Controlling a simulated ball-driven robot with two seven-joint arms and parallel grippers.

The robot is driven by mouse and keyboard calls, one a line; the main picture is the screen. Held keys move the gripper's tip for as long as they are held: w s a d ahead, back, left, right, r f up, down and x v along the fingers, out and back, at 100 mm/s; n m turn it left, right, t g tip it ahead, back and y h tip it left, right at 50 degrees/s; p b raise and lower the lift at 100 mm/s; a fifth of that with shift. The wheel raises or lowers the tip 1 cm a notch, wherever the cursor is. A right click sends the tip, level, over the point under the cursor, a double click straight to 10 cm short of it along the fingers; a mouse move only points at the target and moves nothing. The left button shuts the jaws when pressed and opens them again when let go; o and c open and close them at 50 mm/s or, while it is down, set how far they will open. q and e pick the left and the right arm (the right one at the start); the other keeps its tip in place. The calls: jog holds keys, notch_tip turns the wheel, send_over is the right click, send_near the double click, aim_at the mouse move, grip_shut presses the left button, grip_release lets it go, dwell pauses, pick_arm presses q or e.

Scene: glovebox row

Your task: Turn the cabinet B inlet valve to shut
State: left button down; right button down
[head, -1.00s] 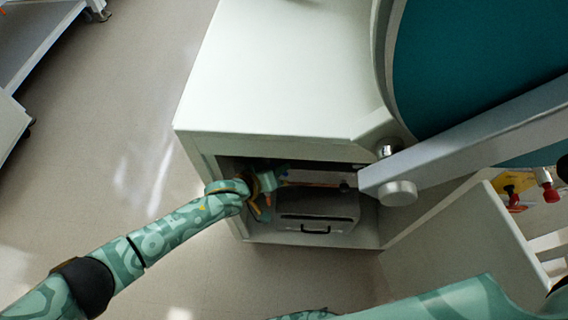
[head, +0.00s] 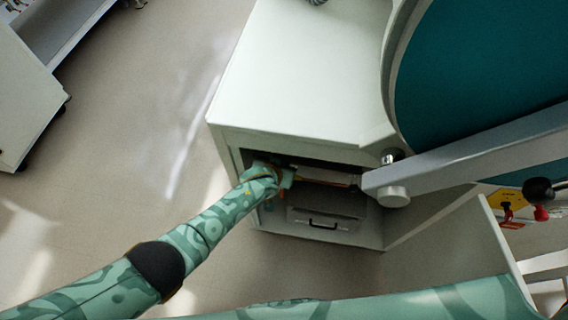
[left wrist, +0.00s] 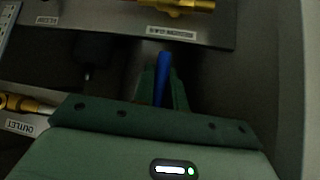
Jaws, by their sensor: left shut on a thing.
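My left gripper (head: 288,178) reaches into the dark open bay (head: 240,160) low in the pale cabinet (head: 290,75). In the left wrist view the gripper (left wrist: 160,90) is shut on a narrow blue lever (left wrist: 163,68), which stands up between the fingers. Brass fittings (left wrist: 178,5) and a small white label (left wrist: 171,33) lie beyond the lever; the label is too blurred to read surely. The lever's pivot is hidden in shadow, so I cannot tell the valve's position. My right gripper is out of view.
A grey drawer-like box with a handle (head: 325,222) sits in the bay. A label reading OUTLET (left wrist: 20,127) lies beside another brass fitting (left wrist: 22,103). A large teal round panel (head: 480,70) and a grey bar (head: 470,155) overhang the right.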

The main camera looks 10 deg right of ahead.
pick_arm(q)
jog(key=shift+a+f, duration=0.1)
jog(key=shift+f, duration=0.05)
dwell(0.3)
jog(key=c, duration=1.5)
grip_release()
jog(key=shift+o, duration=0.3)
jog(key=shift+r, duration=0.2)
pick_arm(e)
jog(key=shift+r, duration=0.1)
